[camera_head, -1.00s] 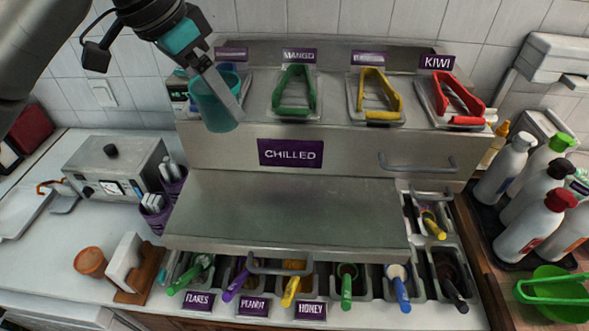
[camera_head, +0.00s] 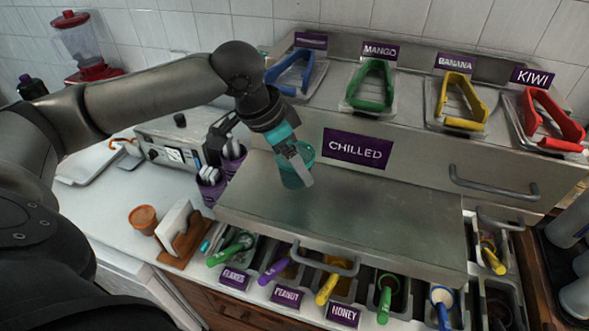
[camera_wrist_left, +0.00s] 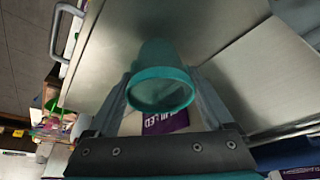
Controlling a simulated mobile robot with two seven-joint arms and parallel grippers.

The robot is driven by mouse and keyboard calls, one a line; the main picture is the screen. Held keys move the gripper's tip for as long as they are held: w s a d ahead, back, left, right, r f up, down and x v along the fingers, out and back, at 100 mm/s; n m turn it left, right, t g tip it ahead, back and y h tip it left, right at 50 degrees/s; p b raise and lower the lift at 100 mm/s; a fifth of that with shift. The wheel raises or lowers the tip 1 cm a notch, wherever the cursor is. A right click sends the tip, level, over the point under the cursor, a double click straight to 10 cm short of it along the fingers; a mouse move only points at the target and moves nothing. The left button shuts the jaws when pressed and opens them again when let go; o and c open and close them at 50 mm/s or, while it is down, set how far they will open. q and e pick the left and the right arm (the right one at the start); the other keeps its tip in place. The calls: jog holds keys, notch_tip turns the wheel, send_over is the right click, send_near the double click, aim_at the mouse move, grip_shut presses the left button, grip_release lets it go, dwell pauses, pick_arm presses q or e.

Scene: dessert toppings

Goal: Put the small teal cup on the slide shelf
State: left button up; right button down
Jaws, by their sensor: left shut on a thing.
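The small teal cup (camera_head: 286,179) is held by my left gripper (camera_head: 301,172) over the back left part of the metal slide shelf (camera_head: 350,226). The cup looks upright; I cannot tell whether its base touches the shelf. In the left wrist view the cup (camera_wrist_left: 158,62) sits between the two fingers, its rim towards the camera, with the shelf (camera_wrist_left: 215,25) beyond it. My left gripper is shut on the cup. My right gripper is not in view.
Behind the shelf is the front of the chilled unit, with its purple CHILLED sign (camera_head: 357,148) just right of the cup. Purple utensil holders (camera_head: 212,187) stand left of the shelf. Topping bins with coloured handles (camera_head: 386,298) lie below its front edge. Most of the shelf is clear.

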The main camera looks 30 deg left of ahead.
pick_arm(q)
jog(key=shift+f, duration=1.2)
jog(key=o, duration=1.1)
jog(key=shift+f, duration=0.1)
jog(key=p+v, duration=0.1)
jog(key=v, duration=1.1)
jog(key=shift+w, duration=0.1)
